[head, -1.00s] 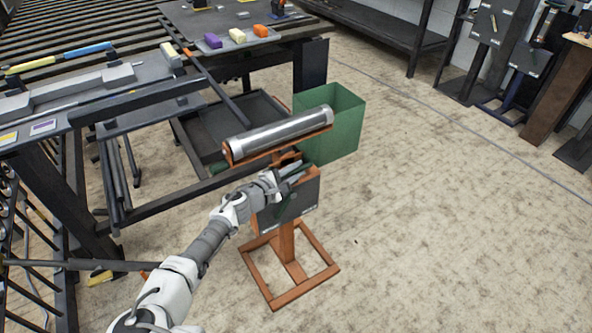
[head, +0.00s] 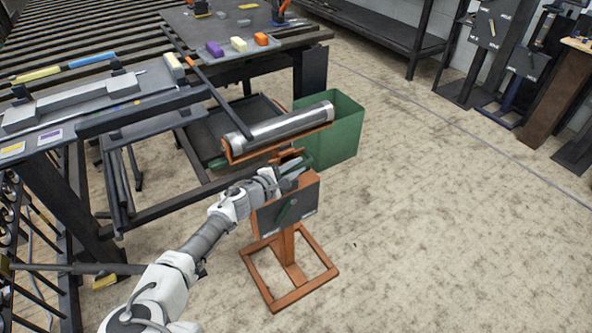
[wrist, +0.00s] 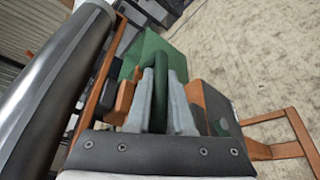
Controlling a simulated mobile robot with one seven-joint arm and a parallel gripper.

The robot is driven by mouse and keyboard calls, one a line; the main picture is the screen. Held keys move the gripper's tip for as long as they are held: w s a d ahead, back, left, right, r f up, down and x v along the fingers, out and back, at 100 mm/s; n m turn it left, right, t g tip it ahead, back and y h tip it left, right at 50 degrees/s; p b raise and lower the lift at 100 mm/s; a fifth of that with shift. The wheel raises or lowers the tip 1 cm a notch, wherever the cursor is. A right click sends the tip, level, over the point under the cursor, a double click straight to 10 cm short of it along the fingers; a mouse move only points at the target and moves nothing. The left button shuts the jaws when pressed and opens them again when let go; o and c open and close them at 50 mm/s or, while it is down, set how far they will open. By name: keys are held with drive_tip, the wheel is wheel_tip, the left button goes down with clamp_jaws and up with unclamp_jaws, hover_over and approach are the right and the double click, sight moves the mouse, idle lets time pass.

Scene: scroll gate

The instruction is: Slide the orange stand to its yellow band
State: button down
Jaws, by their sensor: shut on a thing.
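The orange stand (head: 286,257) stands upright on the floor in the middle of the head view. Its cradle holds a long grey metal cylinder (head: 285,124), and a dark panel (head: 302,200) hangs on its post. My gripper (head: 291,170) reaches the stand just below the cradle. In the wrist view my gripper (wrist: 165,85) has its two grey fingers closed around a dark green bar (wrist: 177,62). The cylinder (wrist: 55,85) passes on the left there. I cannot make out which yellow mark is the stand's band; a yellow patch (head: 103,281) shows on the floor at left.
A green bin (head: 340,130) stands right behind the stand. A dark bench (head: 150,110) with trays and coloured blocks (head: 238,44) lies to the left and behind. Racks (head: 490,50) stand at the back right. The floor at right is clear.

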wheel_tip(320, 180, up, 5)
drive_tip(key=shift+f+p, duration=0.1)
drive_tip(key=shift+p, duration=0.9)
drive_tip(key=c, duration=0.8)
unclamp_jaws()
drive_tip(key=shift+f, duration=0.1)
drive_tip(key=p+v, duration=0.4)
drive_tip(key=v, duration=1.3)
drive_tip(key=shift+p, duration=0.35)
drive_tip(key=shift+s+a, duration=0.1)
drive_tip(key=shift+a, duration=0.05)
